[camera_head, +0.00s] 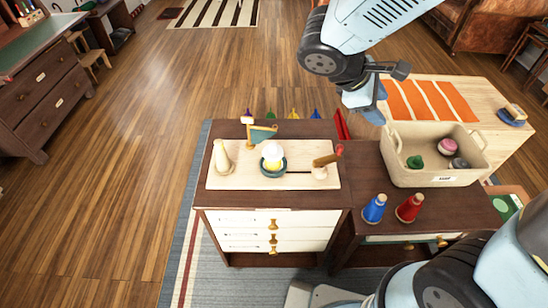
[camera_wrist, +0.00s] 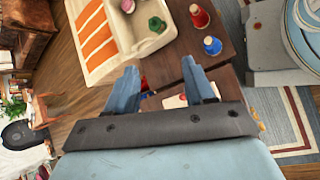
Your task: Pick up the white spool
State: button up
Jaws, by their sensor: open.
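No thing is clearly a white spool. A cream cone-shaped piece (camera_head: 222,158) stands at the left of a pale board (camera_head: 235,181) on the cabinet. A white and yellow piece (camera_head: 272,152) sits in a teal dish (camera_head: 273,171) at the board's middle. I cannot tell which, if either, is the spool. My gripper (camera_head: 371,113) is above the cabinets, right of the board and behind the basket's left end. In the wrist view, my gripper (camera_wrist: 161,76) is open, its two blue fingers apart, with nothing seen held. A small white patch (camera_wrist: 172,101) shows beyond the fingers, partly hidden.
A beige basket (camera_head: 400,170) holds a green piece and other items. A blue spool (camera_head: 374,209) and a red spool (camera_head: 410,207) stand in front of it. Wooden floor lies open at left.

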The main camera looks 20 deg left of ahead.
jog(key=s+a+f+n+t, duration=0.1)
jog(key=a+f+n+t, duration=0.3)
jog(key=a, duration=0.3)
jog(key=s+a+f+n+t, duration=0.1)
jog(key=s+a+f+n, duration=0.1)
jog(key=a+f+n, duration=0.4)
jog(key=n+t+y, duration=0.4)
jog(key=n+y, duration=0.1)
jog(key=n, duration=0.2)
send_near(271, 148)
jog(key=x, duration=1.3)
jog(key=shift+d+r, duration=0.1)
jog(key=shift+r, duration=0.05)
jog(key=shift+s, duration=0.1)
grip_shut()
